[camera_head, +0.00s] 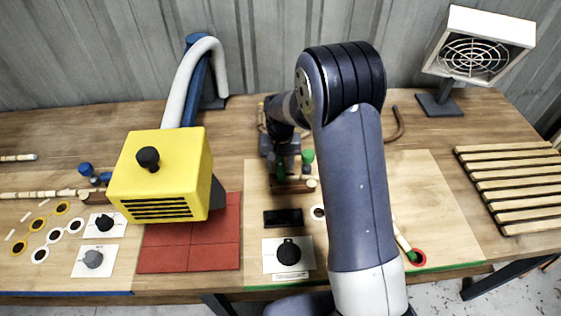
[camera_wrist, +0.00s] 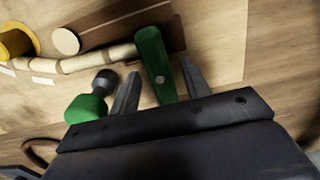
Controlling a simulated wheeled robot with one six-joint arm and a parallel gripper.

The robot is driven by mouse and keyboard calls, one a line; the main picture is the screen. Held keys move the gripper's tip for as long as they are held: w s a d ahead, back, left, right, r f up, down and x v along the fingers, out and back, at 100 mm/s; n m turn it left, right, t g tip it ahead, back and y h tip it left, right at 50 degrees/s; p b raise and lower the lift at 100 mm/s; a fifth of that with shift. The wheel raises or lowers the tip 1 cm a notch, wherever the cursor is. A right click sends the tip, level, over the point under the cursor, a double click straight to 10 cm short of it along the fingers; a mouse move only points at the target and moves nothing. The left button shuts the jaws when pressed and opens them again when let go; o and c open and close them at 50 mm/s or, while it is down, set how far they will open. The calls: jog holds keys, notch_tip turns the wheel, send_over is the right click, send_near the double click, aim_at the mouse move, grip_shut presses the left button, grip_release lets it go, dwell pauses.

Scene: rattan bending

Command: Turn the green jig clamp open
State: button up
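The green jig clamp has a flat green lever (camera_wrist: 153,58) with a pale pivot dot, seen in the wrist view. A rounded green knob (camera_wrist: 86,108) on a dark stem lies to its left. My gripper (camera_wrist: 160,70) is open, with one finger on each side of the lever; narrow gaps show, and I cannot tell if either finger touches it. A segmented rattan pole (camera_wrist: 85,60) runs beside the lever. In the head view the green knob (camera_head: 308,157) shows at the jig, while my arm and gripper (camera_head: 283,150) partly hide the clamp.
A yellow heater box (camera_head: 160,175) stands over a red mat (camera_head: 190,240) at left. Dials, including a black one (camera_head: 289,252), sit near the front edge. A slatted rack (camera_head: 510,185) and a caged fan (camera_head: 474,57) are at right. A blue clamp (camera_head: 88,171) is at left.

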jog(key=c, duration=0.9)
jog(key=shift+n, duration=0.3)
jog(key=n+b, duration=0.2)
jog(key=n, duration=0.1)
jog(key=n+b, duration=0.2)
jog(key=n, duration=0.3)
jog(key=shift+n, duration=0.4)
jog(key=n+b, duration=0.1)
jog(key=n, duration=0.3)
jog(key=shift+n, duration=2.2)
